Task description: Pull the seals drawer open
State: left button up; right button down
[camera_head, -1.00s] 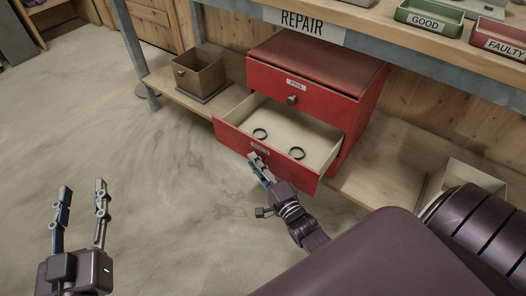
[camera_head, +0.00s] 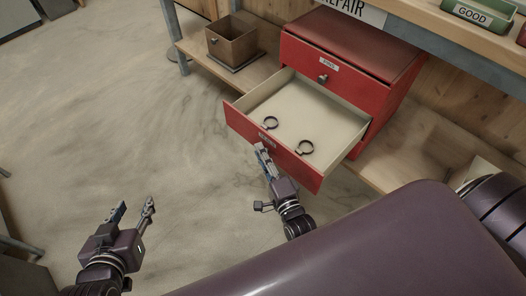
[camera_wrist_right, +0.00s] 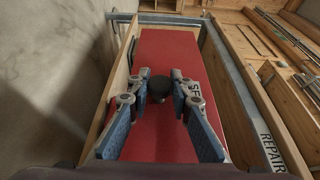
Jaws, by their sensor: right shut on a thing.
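The seals drawer (camera_head: 250,139) is the lower drawer of a red cabinet (camera_head: 387,100) and stands pulled well out. Two dark rings (camera_head: 271,123) lie on its pale floor, apart from each other. My right gripper (camera_head: 262,150) is at the drawer's front. In the right wrist view, its blue-padded fingers (camera_wrist_right: 160,92) are closed around the dark round knob (camera_wrist_right: 160,87) on the red front, partly covering the label. My left gripper (camera_head: 133,208) is open and empty over the floor at the lower left.
The upper drawer, labelled PINS (camera_head: 329,66), is shut. A brown open box (camera_head: 232,43) stands on the wooden shelf (camera_head: 200,48) left of the cabinet. A green GOOD tray (camera_head: 482,17) is on the bench above. Floor in front is clear.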

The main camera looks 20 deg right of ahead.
jog(key=shift+f, duration=0.1)
jog(key=c, duration=1.7)
grip_release()
jog(key=shift+s, duration=0.1)
jog(key=s, duration=1.1)
jog(key=shift+s, duration=0.4)
